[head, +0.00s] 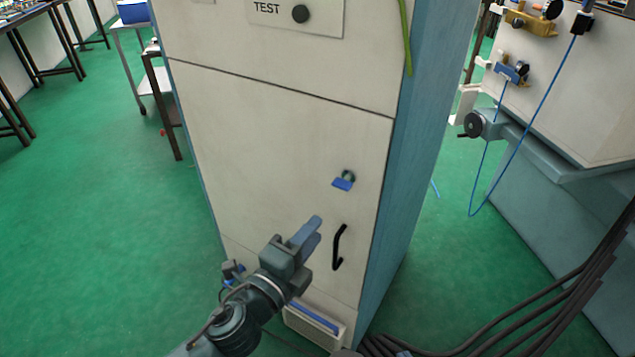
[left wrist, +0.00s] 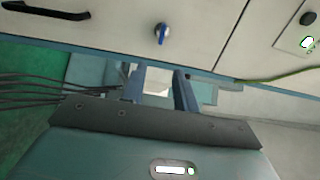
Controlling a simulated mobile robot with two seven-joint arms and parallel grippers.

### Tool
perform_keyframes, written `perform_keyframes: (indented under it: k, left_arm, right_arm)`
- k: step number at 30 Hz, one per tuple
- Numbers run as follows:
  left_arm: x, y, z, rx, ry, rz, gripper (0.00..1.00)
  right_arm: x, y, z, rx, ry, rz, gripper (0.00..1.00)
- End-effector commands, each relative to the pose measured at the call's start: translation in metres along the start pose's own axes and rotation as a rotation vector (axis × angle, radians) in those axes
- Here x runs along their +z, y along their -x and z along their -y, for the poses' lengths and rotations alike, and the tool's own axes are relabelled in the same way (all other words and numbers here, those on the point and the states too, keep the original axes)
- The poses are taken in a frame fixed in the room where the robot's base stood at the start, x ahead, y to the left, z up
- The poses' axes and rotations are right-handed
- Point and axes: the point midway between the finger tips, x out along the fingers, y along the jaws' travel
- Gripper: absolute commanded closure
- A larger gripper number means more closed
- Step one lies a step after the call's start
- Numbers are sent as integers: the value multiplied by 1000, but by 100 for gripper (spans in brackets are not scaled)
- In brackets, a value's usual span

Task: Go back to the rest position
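My left gripper (head: 312,232) is in front of the lower door of a cream cabinet (head: 270,150), below and left of a blue-levered latch (head: 343,183) and left of a black handle (head: 338,248). In the left wrist view the two fingers of the left gripper (left wrist: 160,88) stand apart. I see nothing held between them; a pale patch shows in the gap. The latch (left wrist: 161,33) and the handle (left wrist: 45,12) also show in that view, beyond the fingertips. My right gripper is in neither view.
The cabinet's upper panel carries a TEST plate with a black knob (head: 300,14) and a green cable (head: 406,35). At right stands a machine (head: 570,100) with blue hoses. Dark cables (head: 520,315) run at lower right. Green floor (head: 90,220) is clear at left.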

Motion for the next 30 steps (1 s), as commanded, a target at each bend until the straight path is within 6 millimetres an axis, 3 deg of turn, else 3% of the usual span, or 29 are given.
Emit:
perform_keyframes:
  k: [5,8,11,15,19,24,30]
  left_arm:
    - [1,4,-7,22,62,13,70]
    - [5,18,-30,92,276,61,70]
    - [11,47,-68,192,621,160,70]
    - [16,99,-119,296,1106,348,70]
    - [16,143,-151,334,1433,505,70]
    - [16,170,-167,339,1616,603,70]
    - [16,172,-168,339,1629,609,70]
  right_arm:
    - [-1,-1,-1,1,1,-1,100]
    - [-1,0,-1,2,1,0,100]
    - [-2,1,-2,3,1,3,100]
    - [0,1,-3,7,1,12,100]
    - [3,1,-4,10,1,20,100]
    - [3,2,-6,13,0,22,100]
    - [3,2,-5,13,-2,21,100]
